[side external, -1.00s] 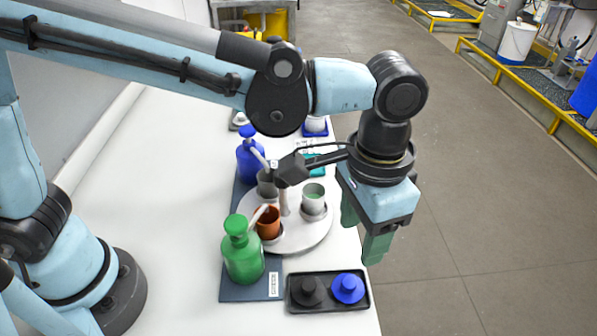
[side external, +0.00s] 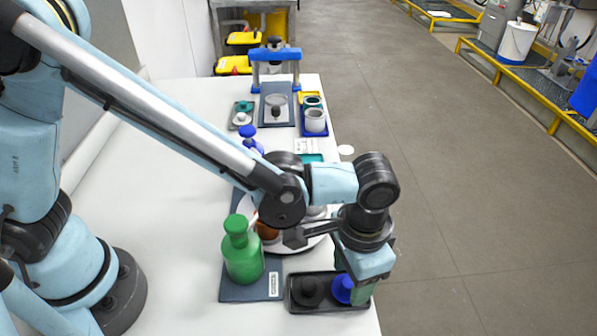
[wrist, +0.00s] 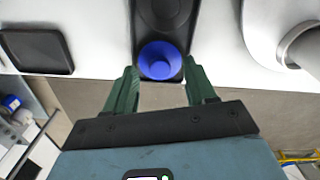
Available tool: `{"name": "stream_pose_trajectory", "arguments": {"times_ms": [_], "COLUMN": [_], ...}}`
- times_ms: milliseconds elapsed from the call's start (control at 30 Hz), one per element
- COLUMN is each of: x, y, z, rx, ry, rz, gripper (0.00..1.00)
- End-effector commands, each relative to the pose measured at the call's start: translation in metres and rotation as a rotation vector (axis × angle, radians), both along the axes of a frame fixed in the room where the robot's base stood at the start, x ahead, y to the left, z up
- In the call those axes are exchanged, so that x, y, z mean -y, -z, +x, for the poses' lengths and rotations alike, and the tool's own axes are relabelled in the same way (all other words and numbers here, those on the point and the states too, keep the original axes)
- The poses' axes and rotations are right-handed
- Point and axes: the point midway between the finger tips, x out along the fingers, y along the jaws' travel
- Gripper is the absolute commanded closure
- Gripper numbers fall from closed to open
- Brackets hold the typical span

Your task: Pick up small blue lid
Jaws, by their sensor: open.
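The small blue lid (side external: 342,289) sits at the right end of a black tray (side external: 297,304) near the table's front edge. In the wrist view the blue lid (wrist: 160,60) lies between and just beyond my open fingers. My gripper (wrist: 160,88) is open and empty. In the side view my gripper (side external: 356,282) is low over the right end of the tray and hides part of the lid. A black lid (side external: 307,290) sits beside the blue one in the same tray.
A green bottle (side external: 241,255) stands on a dark mat just behind the tray. A round white turntable with cups (side external: 283,248) is partly hidden under my arm. A blue press frame (side external: 275,60) stands at the far end. The table's left side is clear.

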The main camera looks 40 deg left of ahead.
Motion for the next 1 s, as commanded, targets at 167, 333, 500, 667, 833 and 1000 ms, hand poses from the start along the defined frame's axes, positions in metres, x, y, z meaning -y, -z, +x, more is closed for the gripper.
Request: {"name": "stream_pose_trajectory", "arguments": {"times_ms": [167, 333, 500, 667, 833, 1000], "x": [-0.0002, -0.0004, -0.0003, -0.0003, -0.0003, -0.0002], "y": [0.0094, 0.0093, 0.0091, 0.0090, 0.0090, 0.0081], "z": [-0.0002, -0.0002, -0.0002, -0.0002, -0.0002, -0.0002], "rx": [0.000, 0.000, 0.000, 0.000, 0.000, 0.000], "ry": [0.000, 0.000, 0.000, 0.000, 0.000, 0.000], "rz": [0.000, 0.000, 0.000, 0.000, 0.000, 0.000], "gripper": [0.44, 0.44, 0.67, 0.92, 1.00, 1.00]}}
